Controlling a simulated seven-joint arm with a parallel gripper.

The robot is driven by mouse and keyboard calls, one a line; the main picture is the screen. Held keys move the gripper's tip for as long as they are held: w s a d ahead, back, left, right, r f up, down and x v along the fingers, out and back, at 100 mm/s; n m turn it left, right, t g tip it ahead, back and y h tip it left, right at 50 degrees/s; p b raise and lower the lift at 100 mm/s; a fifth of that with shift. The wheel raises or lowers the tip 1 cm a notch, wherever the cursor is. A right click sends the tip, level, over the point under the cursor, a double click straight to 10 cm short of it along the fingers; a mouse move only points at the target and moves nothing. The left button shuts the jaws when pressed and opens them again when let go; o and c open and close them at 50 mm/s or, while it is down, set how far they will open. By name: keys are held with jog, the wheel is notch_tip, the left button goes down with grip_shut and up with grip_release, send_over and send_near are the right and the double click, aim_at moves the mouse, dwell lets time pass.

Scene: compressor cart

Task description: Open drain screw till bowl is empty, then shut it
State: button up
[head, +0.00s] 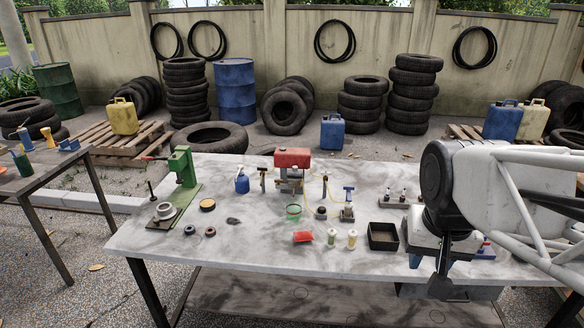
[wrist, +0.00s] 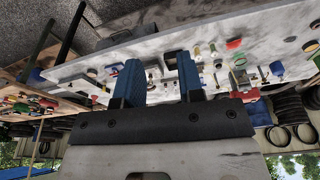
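A small compressor unit with a red tank (head: 293,158) and grey parts below stands at the back middle of the table, a thin yellow hose beside it. A blue-topped fitting (head: 348,193) on a small grey base stands to its right. Neither a drain screw nor the liquid level in a bowl can be made out at this size. My gripper (head: 441,265) is at the table's right, well apart from the compressor and partly hidden by my arm. In the wrist view its two blue fingers (wrist: 157,64) are spread with nothing between them.
A green press (head: 183,175) stands left. The front left tabletop is clear.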

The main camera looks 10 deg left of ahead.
jog(key=w+a+r+m+g, duration=0.1)
jog(key=w+a+r+m, duration=0.15)
jog(key=w, duration=0.65)
jog(key=w+a+r+m, duration=0.2)
jog(key=w+a, duration=0.1)
jog(key=w, duration=0.7)
jog(key=m+g+h, duration=0.1)
jog(key=m+h, duration=0.3)
jog(key=m, duration=0.8)
send_over(276, 180)
jog(key=a, duration=0.3)
notch_tip(276, 180, down, 21)
jog(key=shift+w, duration=0.15)
jog(key=shift+d+f, duration=0.1)
jog(key=shift+f, duration=0.05)
jog(key=shift+x, duration=3.8)
grip_shut()
